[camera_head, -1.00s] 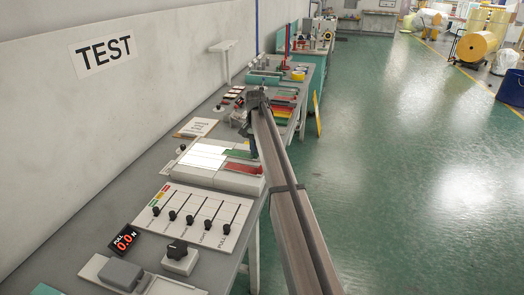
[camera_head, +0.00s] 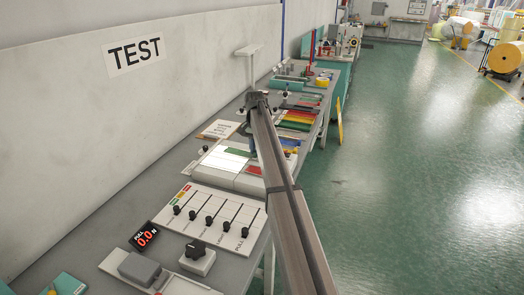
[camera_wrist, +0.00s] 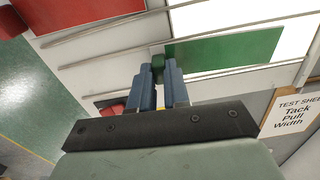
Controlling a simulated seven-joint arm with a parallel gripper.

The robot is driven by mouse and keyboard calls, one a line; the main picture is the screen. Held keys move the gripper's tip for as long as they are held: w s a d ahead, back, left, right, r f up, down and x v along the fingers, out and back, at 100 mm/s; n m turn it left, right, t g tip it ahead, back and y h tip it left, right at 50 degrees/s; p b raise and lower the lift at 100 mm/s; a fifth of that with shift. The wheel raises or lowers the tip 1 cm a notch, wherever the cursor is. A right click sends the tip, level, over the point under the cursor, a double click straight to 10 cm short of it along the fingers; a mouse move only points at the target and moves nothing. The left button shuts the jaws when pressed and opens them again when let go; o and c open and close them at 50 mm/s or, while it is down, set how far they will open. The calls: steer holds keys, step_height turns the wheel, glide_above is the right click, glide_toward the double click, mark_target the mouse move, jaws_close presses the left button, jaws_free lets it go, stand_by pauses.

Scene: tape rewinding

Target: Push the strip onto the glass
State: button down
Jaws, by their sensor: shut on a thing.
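In the wrist view, a flat green strip (camera_wrist: 225,50) lies on a pale panel between thin rails. The white glass (camera_wrist: 235,15) is above it. My gripper (camera_wrist: 158,80) has blue fingers shut on a small dark green piece (camera_wrist: 158,62) beside the green strip's left end. I cannot tell whether the piece is part of the strip. A red strip (camera_wrist: 75,12) lies at the upper left. In the head view, the green strip (camera_head: 237,152) shows beside the bright white glass (camera_head: 224,162). My gripper (camera_head: 252,144) is at its right end, and my arm partly covers the panel.
A slider board (camera_head: 215,216), a red-lit pull display (camera_head: 144,236) and a black knob box (camera_head: 197,258) stand nearer on the bench. Coloured strips (camera_head: 298,118) lie farther along. A wall is left; open green floor (camera_head: 400,180) is right.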

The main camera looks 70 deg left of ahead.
mark_target(247, 154)
steer(key=shift+s+a, duration=1.3)
steer(key=shift+a, duration=0.2)
steer(key=c, duration=1)
jaws_free()
step_height(247, 154, up, 14)
steer(key=shift+f, duration=0.1)
